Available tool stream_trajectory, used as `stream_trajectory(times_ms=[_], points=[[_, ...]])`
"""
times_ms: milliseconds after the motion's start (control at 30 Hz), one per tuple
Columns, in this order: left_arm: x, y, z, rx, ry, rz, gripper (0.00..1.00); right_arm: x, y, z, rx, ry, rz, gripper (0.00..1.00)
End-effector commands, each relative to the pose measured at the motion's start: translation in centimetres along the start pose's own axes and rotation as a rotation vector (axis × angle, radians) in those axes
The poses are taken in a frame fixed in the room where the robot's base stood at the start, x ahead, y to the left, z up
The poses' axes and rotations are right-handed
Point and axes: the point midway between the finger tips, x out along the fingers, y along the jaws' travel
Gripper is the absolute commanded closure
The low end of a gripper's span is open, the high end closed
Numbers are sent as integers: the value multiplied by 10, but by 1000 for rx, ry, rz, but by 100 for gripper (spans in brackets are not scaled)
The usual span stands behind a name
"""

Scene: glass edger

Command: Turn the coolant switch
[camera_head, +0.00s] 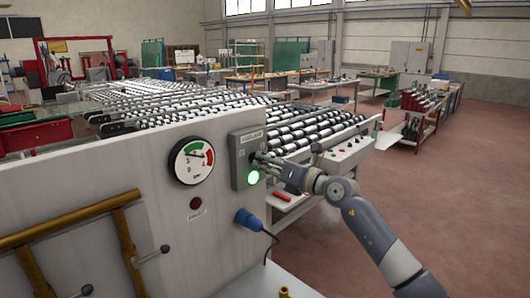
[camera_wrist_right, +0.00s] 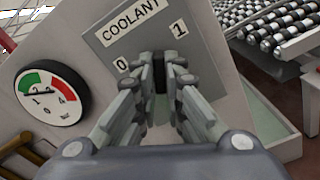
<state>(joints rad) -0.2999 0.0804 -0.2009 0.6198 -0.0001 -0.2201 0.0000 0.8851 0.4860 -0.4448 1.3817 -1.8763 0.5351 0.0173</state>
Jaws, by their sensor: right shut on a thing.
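The coolant switch panel (camera_head: 240,145) is a grey box on the machine's pale front, with a glowing green light (camera_head: 253,177) at its lower part. In the right wrist view the panel (camera_wrist_right: 112,52) carries a COOLANT label and the marks 0 and 1. My right gripper (camera_head: 262,161) is at the panel, and its fingers (camera_wrist_right: 160,75) are shut on the dark switch knob (camera_wrist_right: 160,80) between the 0 and the 1. The fingers hide most of the knob, so its exact angle is hard to tell. My left gripper is not in view.
A round gauge (camera_head: 192,162) with green and red bands is left of the panel. Below are a dark red FAULT light (camera_head: 196,203) and a blue plug (camera_head: 247,220) with a cable. A roller conveyor (camera_head: 310,130) lies behind. Open floor (camera_head: 460,180) is at right.

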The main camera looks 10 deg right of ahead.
Motion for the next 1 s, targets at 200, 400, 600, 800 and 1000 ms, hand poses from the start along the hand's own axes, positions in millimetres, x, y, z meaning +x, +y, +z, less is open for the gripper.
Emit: stream_trajectory(times_ms=[200, 400, 600, 800, 1000], points=[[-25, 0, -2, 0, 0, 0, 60, 0, 2, 4, 132, 1, -1, 100], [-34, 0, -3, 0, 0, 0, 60, 0, 0, 2, 202, -1, -1, 100], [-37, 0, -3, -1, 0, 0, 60, 0, 0, 1, 232, -2, 0, 100], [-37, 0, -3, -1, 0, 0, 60, 0, 0, 1, 237, -3, 0, 100], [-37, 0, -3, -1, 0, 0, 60, 0, 0, 1, 237, -3, 0, 88]])
